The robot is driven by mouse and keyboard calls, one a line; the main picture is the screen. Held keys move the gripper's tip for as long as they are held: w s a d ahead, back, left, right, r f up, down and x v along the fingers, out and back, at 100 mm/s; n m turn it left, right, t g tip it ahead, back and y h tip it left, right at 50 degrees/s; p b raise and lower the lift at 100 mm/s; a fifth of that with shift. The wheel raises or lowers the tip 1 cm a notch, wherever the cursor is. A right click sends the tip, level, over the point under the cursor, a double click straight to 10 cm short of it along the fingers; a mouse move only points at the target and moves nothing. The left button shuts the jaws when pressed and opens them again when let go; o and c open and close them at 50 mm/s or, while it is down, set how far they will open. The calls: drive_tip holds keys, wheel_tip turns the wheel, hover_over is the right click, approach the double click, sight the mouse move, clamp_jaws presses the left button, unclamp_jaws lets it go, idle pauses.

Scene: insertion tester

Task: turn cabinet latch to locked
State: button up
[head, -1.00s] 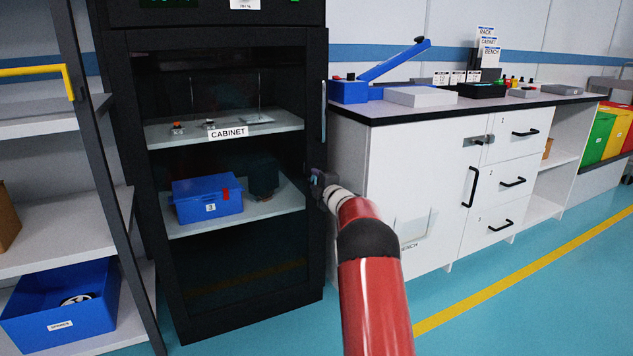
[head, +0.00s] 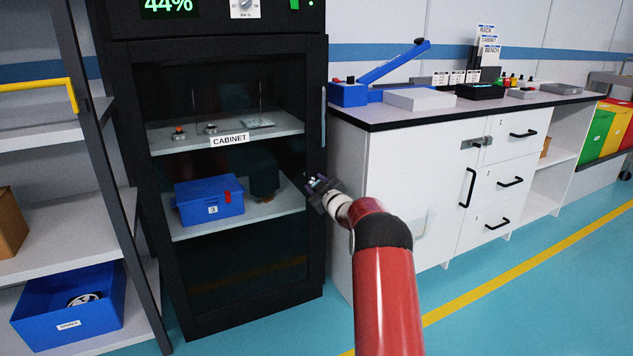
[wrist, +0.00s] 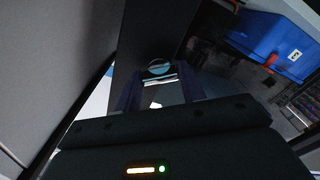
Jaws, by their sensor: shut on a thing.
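The black cabinet (head: 315,240) stands left of centre in the head view, with its glass door closed. My gripper (head: 318,184) is at the right edge of its door frame, about level with the lower shelf. In the wrist view my gripper (wrist: 160,88) has its two dark fingers on either side of the latch (wrist: 160,68), which shows as a round disc with a pale, shiny piece in front. The fingers are shut on the latch and look tilted in the head view. The latch's exact angle is hard to tell; the gripper mostly hides it in the head view.
A white bench (head: 385,165) with drawers stands close on the right of the cabinet. A rack with a yellow handle (head: 40,87) is on the left. Inside the cabinet sits a blue box (head: 208,202). The blue-green floor in front is clear.

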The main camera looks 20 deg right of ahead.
drive_tip(key=shift+m+p, duration=1.3)
drive_tip(key=shift+m, duration=2)
drive_tip(key=shift+f, duration=0.1)
drive_tip(key=o, duration=1)
drive_tip(key=shift+s, duration=0.1)
drive_tip(key=s, duration=0.7)
drive_tip(key=shift+s+d+b, duration=0.15)
drive_tip(key=shift+s+b, duration=0.2)
